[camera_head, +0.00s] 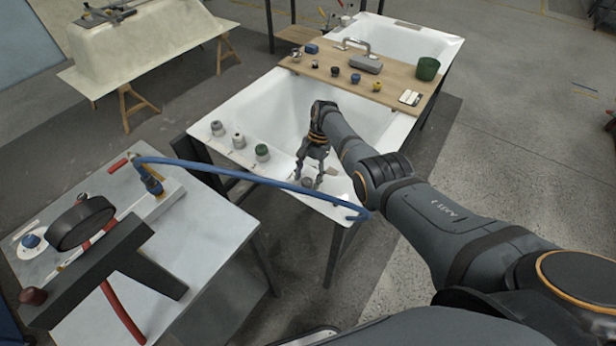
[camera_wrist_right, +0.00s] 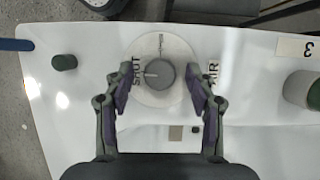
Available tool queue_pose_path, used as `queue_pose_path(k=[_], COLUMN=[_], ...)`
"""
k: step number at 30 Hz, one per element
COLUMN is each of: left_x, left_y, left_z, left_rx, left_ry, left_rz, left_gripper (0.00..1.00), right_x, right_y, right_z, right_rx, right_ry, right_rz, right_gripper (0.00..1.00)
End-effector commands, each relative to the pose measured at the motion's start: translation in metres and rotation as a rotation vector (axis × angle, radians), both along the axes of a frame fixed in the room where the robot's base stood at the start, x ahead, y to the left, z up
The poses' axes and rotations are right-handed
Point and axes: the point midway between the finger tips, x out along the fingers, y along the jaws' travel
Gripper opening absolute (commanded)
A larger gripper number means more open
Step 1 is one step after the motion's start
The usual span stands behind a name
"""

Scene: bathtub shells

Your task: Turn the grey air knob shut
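The grey air knob (camera_wrist_right: 160,74) sits on a round pale plate (camera_wrist_right: 160,100) on the white tub rim. A light mark on the knob appears to point left. My right gripper (camera_wrist_right: 160,78) is open, its fingertips on either side of the knob with gaps showing. In the head view my right gripper (camera_head: 313,166) hangs over the tub's near rim, just above the knob (camera_head: 307,182). My left gripper is not in view.
A blue hose (camera_head: 250,178) passes near the rim. A grey worktable (camera_head: 200,235) stands at left.

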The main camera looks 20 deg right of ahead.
Motion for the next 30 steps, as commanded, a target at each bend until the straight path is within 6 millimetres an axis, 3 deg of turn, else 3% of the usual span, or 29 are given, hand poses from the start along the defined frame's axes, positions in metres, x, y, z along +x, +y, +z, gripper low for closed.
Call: queue_pose_path(k=[8, 21, 30], left_x=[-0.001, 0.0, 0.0], left_y=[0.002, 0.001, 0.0], left_z=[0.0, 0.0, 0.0], left_rx=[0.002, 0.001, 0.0], left_ry=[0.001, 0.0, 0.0], left_rz=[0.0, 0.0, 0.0], left_gripper=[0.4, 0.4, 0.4], right_x=[0.004, 0.026, 0.029], right_y=[-0.003, -0.032, -0.036], right_z=[0.01, 0.098, 0.111], right_rx=[-0.001, 0.0, 0.0], right_ry=[-0.002, -0.001, 0.0], right_rz=[-0.002, 0.0, -0.001], right_gripper=[0.56, 0.56, 0.56])
